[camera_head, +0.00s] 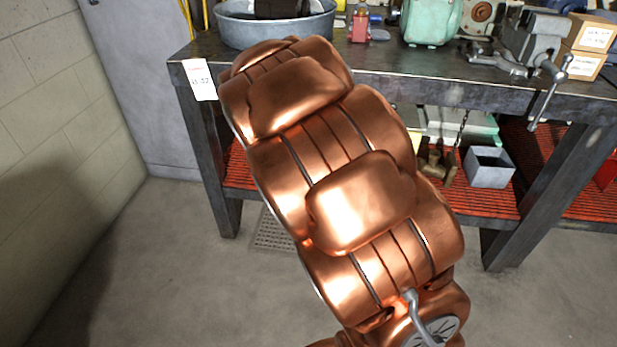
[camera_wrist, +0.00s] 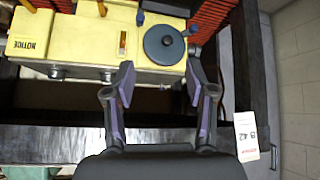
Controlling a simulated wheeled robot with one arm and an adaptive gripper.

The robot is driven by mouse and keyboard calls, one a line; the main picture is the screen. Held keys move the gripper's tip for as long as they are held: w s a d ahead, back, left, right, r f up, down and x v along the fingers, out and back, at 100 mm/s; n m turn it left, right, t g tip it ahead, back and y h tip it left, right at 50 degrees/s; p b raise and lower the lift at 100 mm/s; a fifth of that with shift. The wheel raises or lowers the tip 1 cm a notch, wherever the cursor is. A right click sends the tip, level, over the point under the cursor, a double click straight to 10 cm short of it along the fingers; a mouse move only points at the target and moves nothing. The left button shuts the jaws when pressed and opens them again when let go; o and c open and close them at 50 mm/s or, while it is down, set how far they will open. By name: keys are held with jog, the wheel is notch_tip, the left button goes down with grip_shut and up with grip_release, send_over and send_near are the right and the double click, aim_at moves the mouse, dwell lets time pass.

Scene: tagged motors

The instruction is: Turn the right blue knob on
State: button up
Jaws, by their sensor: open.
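In the wrist view, a yellow box-shaped machine (camera_wrist: 85,42) with an upside-down NOTICE label lies ahead of my gripper. A small blue knob-like part (camera_wrist: 192,30) shows at its right end, beside a dark round disc (camera_wrist: 165,44). Another small blue part (camera_wrist: 140,17) shows left of the disc. I cannot tell their settings. My gripper (camera_wrist: 160,82) is open and empty, its tips just short of the machine's near edge and apart from the blue parts. The head view shows neither my gripper nor the yellow machine clearly; my copper-coloured arm covers the middle.
A dark metal workbench (camera_head: 440,88) holds a grey tub (camera_head: 277,32), a green motor (camera_head: 432,22) and a vise (camera_head: 535,45). Its red lower shelf (camera_head: 500,203) carries a grey bin (camera_head: 489,167). A white tag (camera_wrist: 247,136) hangs on the bench near my gripper. Floor in front is clear.

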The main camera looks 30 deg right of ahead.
jog(key=w+d+f+t+h+b, duration=0.25)
jog(key=w+d+f+b, duration=0.25)
jog(key=f+b, duration=0.3)
jog(key=w+d+f+m+t+h+b, duration=0.1)
jog(key=w+d+f+t+h+b, duration=0.15)
jog(key=w+d+f+b, duration=0.55)
jog(key=w+d+f+t+h+b, duration=0.2)
jog(key=w+f+h+b, duration=0.15)
jog(key=f, duration=0.75)
jog(key=shift+y, duration=0.35)
jog(key=shift+b+x, duration=1.65)
jog(key=shift+x, duration=1)
jog(key=shift+b+x, duration=0.3)
jog(key=shift+x, duration=0.6)
grip_shut()
